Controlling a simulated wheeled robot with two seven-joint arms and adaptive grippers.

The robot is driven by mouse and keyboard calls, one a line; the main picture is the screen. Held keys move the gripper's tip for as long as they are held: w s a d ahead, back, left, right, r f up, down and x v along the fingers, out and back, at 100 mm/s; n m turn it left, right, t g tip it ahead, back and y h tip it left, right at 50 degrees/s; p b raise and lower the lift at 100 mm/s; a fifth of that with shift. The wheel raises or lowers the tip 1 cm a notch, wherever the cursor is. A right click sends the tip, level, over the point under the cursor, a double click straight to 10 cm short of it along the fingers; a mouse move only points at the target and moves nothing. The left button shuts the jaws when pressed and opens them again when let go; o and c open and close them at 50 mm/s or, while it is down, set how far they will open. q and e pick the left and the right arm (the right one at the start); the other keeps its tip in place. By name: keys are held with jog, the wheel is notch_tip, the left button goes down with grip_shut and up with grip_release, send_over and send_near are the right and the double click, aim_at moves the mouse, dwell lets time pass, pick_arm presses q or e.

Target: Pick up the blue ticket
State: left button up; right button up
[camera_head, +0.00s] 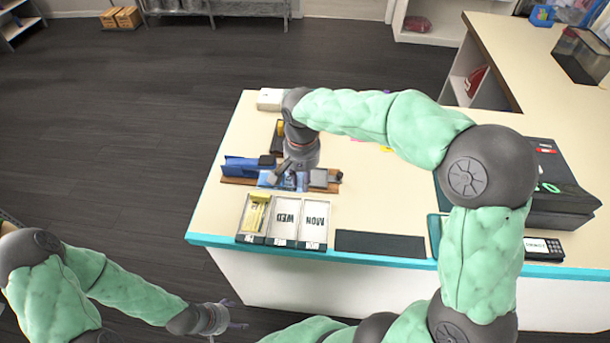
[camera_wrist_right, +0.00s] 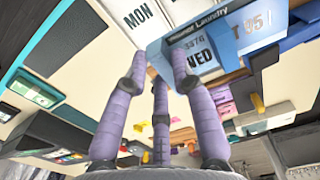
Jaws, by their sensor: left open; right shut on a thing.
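The blue ticket (camera_head: 268,180) is under my right gripper (camera_head: 289,174), by the rack behind the tray. Whether the ticket is clear of the rack cannot be told. My left gripper (camera_head: 228,314) is open and empty, low at the left, off the counter.
A tray (camera_head: 270,227) with three compartments stands at the counter's front; two show "WED" and "MON", one holds a yellow ticket (camera_head: 257,213). A blue holder (camera_head: 240,167) is left of my right gripper. A dark mat (camera_head: 380,244) lies right of the tray.

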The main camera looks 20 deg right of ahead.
jog(key=shift+r+p, duration=1.6)
jog(key=shift+r, duration=0.55)
